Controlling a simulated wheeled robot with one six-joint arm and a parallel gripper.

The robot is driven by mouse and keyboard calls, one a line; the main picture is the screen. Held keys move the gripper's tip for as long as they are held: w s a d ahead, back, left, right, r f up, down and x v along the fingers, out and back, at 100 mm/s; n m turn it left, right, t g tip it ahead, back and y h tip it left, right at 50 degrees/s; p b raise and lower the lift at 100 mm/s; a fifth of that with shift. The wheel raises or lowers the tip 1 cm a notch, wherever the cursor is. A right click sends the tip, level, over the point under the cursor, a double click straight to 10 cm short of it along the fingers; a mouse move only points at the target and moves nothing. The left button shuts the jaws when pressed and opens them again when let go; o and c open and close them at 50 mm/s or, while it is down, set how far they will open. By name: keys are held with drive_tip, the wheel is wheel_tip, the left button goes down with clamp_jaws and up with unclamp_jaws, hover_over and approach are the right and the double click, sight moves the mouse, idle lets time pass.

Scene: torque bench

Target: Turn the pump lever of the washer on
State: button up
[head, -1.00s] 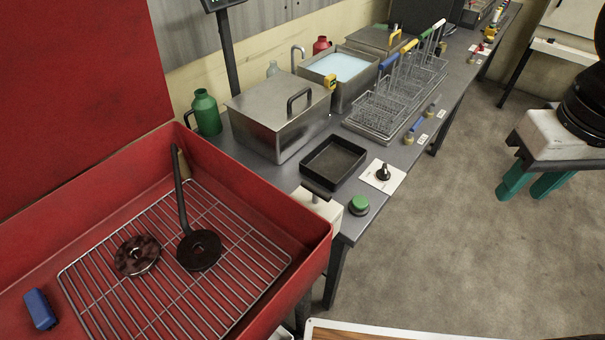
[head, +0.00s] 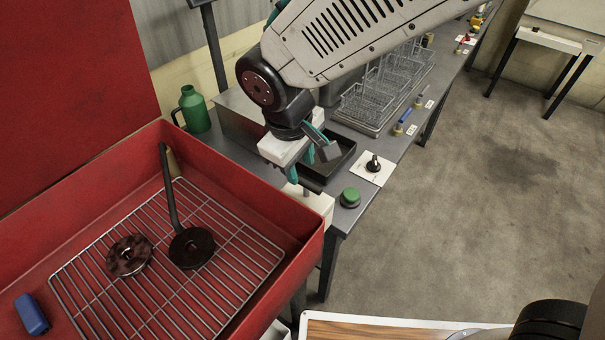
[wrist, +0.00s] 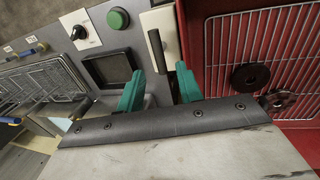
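The washer is a red basin (head: 262,198) with an open red lid and a wire rack inside, at the left of the head view. A pale box (head: 318,203) is at its right side. In the wrist view the pale box (wrist: 160,22) carries a short black lever (wrist: 156,50), which I take to be the pump lever. My gripper (head: 306,155) is over the box. In the wrist view its teal fingers (wrist: 160,74) are apart with nothing between them, and the lever is just beyond their tips. The lever is mostly hidden by my gripper in the head view.
A blue block (head: 32,313) lies at left. A green button (head: 350,197), a black knob (head: 373,163) and a black tray (wrist: 113,69) are close to the box.

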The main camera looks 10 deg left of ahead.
sight(304, 183)
drive_tip(key=shift+w+d+f, duration=0.15)
drive_tip(key=shift+w+f, duration=0.05)
drive_tip(key=shift+f, duration=0.9)
drive_tip(key=shift+w+d+f, duration=0.1)
drive_tip(key=shift+w+f, duration=0.05)
drive_tip(key=shift+f, duration=0.9)
clamp_jaws()
drive_tip(key=n, duration=0.3)
drive_tip(key=n+y, duration=0.1)
drive_tip(key=n, duration=0.1)
drive_tip(key=shift+s+d+r+n, duration=0.1)
drive_tip(key=shift+s+n, duration=0.05)
drive_tip(key=shift+n, duration=0.25)
drive_tip(key=n+y, duration=0.1)
drive_tip(key=n, duration=0.4)
drive_tip(key=shift+s+d+n, duration=0.1)
drive_tip(key=shift+d+n, duration=0.05)
drive_tip(key=shift+n, duration=0.55)
